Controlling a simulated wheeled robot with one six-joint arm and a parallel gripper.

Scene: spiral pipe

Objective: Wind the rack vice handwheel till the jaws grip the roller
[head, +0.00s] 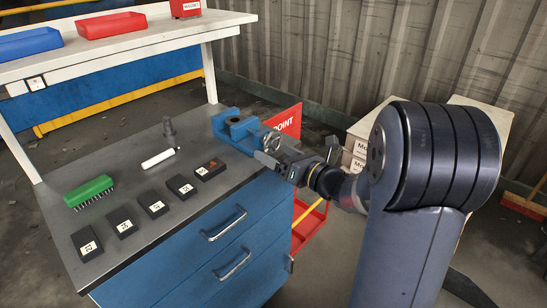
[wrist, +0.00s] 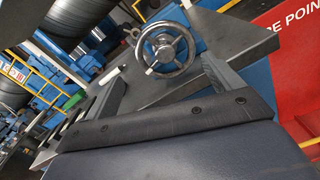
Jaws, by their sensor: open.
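My gripper (head: 268,160) is open and empty, close in front of the wheel; no contact shows. A white cylinder (head: 158,158) lies on the bench left of the vice; I cannot tell whether it is the roller. The gap between the jaws and anything in it cannot be made out.
Blue drawers (head: 232,246) with handles are below. A red panel (head: 284,122) stands behind the vice, cartons (head: 358,155) to the right.

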